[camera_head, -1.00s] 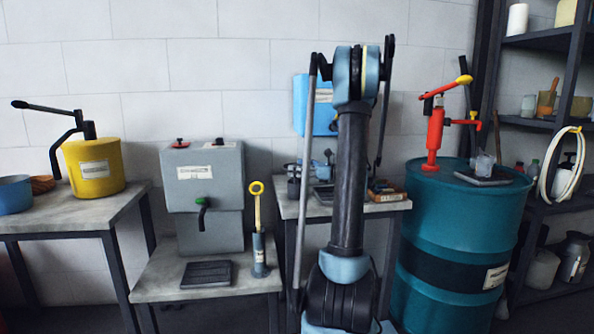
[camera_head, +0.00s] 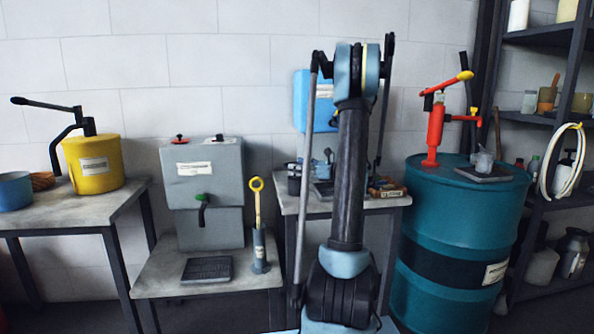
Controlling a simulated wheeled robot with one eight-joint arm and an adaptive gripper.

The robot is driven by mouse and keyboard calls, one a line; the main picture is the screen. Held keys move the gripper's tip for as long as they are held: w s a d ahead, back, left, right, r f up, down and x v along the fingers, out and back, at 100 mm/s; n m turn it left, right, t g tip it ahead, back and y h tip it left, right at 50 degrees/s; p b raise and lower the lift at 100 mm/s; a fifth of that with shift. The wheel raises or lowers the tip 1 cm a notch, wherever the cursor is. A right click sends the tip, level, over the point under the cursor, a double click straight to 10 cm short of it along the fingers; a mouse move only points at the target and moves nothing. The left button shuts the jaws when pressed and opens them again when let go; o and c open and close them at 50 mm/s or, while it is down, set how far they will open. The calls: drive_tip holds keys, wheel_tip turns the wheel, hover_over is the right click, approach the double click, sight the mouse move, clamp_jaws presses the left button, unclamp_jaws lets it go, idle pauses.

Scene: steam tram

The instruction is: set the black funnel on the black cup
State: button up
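A small dark container (camera_head: 294,184), which may be the black cup, stands at the left of the middle table, just left of my upright arm. I cannot make out a black funnel in this view. My arm stands in front of the middle table and covers part of its top. My gripper does not show, so I cannot tell whether it holds anything.
The middle table (camera_head: 388,207) also bears a light blue item (camera_head: 325,168) and a small box (camera_head: 386,188). A teal drum (camera_head: 452,215) with a red hand pump (camera_head: 435,130) stands to the right. A grey tank (camera_head: 207,190) and a low table (camera_head: 160,280) are to the left.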

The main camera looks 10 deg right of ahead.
drive_tip(key=shift+f, duration=1.15)
idle(0.4)
drive_tip(key=o, duration=1.1)
drive_tip(key=shift+d+r, duration=0.1)
drive_tip(key=shift+d, duration=0.1)
drive_tip(key=shift+r+v, duration=0.2)
drive_tip(key=shift+v, duration=0.6)
drive_tip(key=shift+r+v, duration=0.15)
drive_tip(key=shift+v, duration=0.6)
drive_tip(key=shift+r+v, duration=0.2)
drive_tip(key=shift+v, duration=0.6)
drive_tip(key=shift+r, duration=3)
drive_tip(key=shift+s+a, duration=0.1)
